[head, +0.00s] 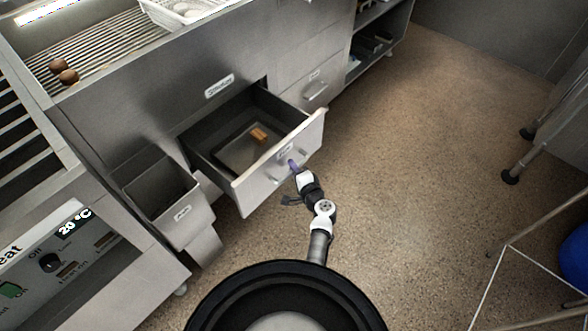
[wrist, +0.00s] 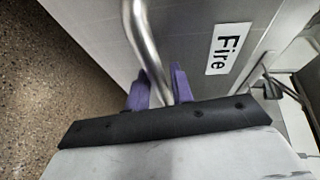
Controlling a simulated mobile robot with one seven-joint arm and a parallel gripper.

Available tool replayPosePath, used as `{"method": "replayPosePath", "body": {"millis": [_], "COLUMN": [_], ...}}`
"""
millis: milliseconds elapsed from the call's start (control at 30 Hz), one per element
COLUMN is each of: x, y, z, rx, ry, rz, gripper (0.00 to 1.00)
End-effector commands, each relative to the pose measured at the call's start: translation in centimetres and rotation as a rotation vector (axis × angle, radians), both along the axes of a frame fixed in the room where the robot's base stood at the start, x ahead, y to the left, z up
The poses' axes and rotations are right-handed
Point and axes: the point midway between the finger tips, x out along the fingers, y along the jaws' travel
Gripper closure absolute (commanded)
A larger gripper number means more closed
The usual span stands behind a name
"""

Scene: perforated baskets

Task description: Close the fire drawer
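The fire drawer (head: 258,190) is pulled out of the steel counter in the head view, and its front stands well clear of the cabinet. An orange-brown block (head: 259,134) lies inside it. In the wrist view the drawer front carries a "Fire" label (wrist: 228,49) and a curved metal bar handle (wrist: 143,35). My gripper (head: 293,166) is at the drawer front. Its purple fingers (wrist: 160,90) lie close on both sides of the handle and appear shut on it. The fingertips' exact contact is partly hidden.
An open bin-like container (head: 183,219) stands left of the drawer. A shut drawer (head: 315,92) is to its right. The floor to the right is free up to a metal-legged table (head: 555,143).

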Motion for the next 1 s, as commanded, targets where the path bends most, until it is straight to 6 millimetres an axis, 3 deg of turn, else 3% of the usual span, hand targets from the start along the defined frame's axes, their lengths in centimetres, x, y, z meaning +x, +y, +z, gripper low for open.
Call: {"method": "replayPosePath", "body": {"millis": [100,300,733,1000], "x": [0.0,0.0,0.6,3.9], "y": [0.0,0.0,0.6,4.1], "z": [0.0,0.0,-0.1,-0.2], "rx": [0.000,0.000,-0.002,-0.001], "ry": [0.000,0.000,-0.001,-0.004], "rz": [0.000,0.000,0.001,0.006], "gripper": [0.78,1.00,1.00,1.00]}}
